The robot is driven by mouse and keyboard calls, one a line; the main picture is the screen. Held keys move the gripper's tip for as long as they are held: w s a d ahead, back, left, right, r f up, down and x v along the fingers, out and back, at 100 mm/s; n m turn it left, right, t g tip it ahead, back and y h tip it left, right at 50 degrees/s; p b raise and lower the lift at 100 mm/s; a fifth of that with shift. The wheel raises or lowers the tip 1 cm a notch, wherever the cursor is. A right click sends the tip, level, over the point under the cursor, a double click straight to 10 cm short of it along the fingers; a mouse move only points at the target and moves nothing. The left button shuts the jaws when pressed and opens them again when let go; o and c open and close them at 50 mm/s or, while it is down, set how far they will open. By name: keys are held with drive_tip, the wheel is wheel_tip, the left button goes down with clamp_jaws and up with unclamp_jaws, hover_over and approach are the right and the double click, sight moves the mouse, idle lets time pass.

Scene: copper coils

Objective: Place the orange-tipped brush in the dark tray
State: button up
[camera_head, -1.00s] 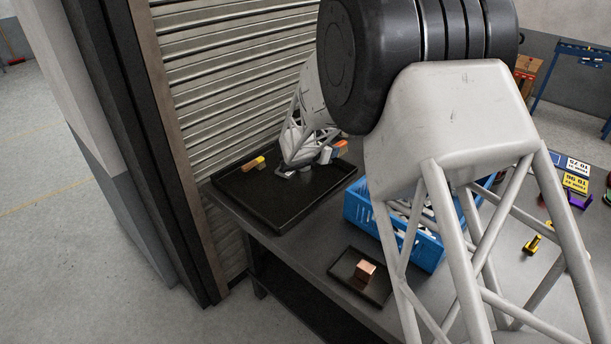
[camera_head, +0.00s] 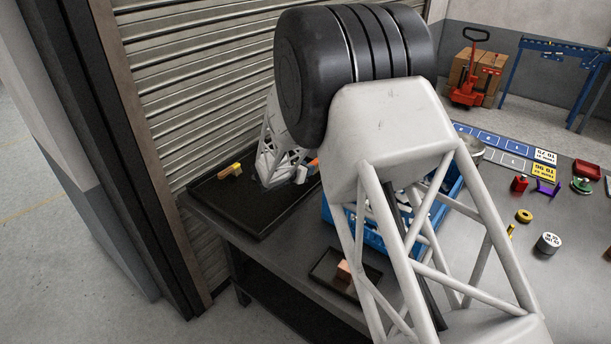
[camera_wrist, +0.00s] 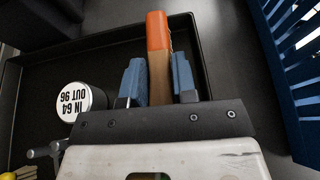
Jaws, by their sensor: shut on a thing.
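My gripper (camera_wrist: 160,82) has two blue fingers and is shut on the wooden handle of the orange-tipped brush (camera_wrist: 157,32). The brush points up in the wrist view, its orange end overlapping the tray's far rim. The dark tray (camera_wrist: 38,115) lies below the gripper; I cannot tell how high the brush is above it. In the head view my gripper (camera_head: 281,177) is over the right part of the dark tray (camera_head: 222,205), its fingers mostly hidden. The brush's orange end (camera_head: 313,163) shows just right of it.
A white labelled cylinder (camera_wrist: 83,98) is left of the fingers. A yellow-ended wooden piece (camera_head: 232,170) lies at the tray's back left. The blue crate (camera_head: 331,212) is right of the tray. A small tray (camera_head: 325,279) holds a copper-coloured block (camera_head: 343,271). The shutter (camera_head: 205,80) stands close behind.

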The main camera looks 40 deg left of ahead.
drive_tip(key=shift+f, duration=1.4)
drive_tip(key=shift+f, duration=0.1)
drive_tip(key=o, duration=0.9)
drive_tip(key=shift+o, duration=0.2)
drive_tip(key=shift+s, duration=0.1)
drive_tip(key=v, duration=1.2)
